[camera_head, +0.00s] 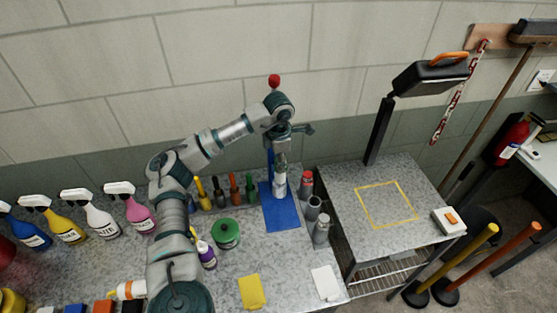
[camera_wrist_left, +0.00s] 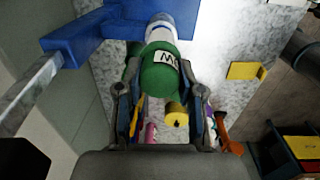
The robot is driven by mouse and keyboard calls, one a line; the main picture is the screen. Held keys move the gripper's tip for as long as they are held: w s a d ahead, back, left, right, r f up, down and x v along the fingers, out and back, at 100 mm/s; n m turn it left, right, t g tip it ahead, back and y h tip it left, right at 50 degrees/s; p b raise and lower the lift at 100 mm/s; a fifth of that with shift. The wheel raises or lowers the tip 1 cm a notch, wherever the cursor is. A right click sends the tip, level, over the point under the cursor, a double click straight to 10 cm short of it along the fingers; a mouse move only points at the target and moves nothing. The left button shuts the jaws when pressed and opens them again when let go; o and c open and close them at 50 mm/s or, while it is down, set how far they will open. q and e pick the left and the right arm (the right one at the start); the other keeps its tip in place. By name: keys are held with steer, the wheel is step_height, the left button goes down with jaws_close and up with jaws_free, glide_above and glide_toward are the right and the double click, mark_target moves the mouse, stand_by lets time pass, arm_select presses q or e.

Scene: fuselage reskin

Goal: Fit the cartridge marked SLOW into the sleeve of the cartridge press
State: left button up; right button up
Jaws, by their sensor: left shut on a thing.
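The cartridge marked SLOW shows in the left wrist view as a green cylinder (camera_wrist_left: 160,75) with a white label; only "OW" can be read. My left gripper (camera_wrist_left: 163,95) is shut on it. Its pale far end reaches the blue cartridge press (camera_wrist_left: 75,45); whether it sits inside the sleeve I cannot tell. In the head view my left gripper (camera_head: 281,150) is at the press column, above the blue press base (camera_head: 281,218). A pale cylinder (camera_head: 279,186) shows below the gripper; I cannot tell sleeve from cartridge there. My right gripper is out of view.
A red-topped canister (camera_head: 306,184) and grey cylinders (camera_head: 321,229) stand close right of the press. A green round tin (camera_head: 226,233) and several coloured bottles stand left. Spray bottles (camera_head: 103,222) line the left. A yellow-marked side table (camera_head: 387,205) is mostly clear.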

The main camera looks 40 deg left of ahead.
mark_target(278, 175)
arm_select(q)
steer(key=shift+a+f, duration=0.1)
steer(key=shift+f, duration=0.2)
steer(key=shift+a+f+b, duration=0.3)
steer(key=shift+f, duration=0.05)
steer(key=shift+d+f, duration=0.25)
steer(key=shift+f, duration=0.1)
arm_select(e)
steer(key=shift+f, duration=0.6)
arm_select(q)
steer(key=shift+a+f+b, duration=0.1)
steer(key=shift+f+b, duration=0.6)
steer(key=shift+f, duration=0.05)
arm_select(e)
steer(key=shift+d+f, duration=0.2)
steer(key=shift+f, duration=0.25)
arm_select(q)
steer(key=shift+f+b, duration=1.2)
steer(key=shift+f, duration=0.8)
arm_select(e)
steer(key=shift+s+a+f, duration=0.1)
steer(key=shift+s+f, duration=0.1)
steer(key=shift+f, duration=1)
arm_select(q)
steer(key=o, duration=1.3)
steer(key=shift+c, duration=0.2)
steer(key=shift+r, duration=0.15)
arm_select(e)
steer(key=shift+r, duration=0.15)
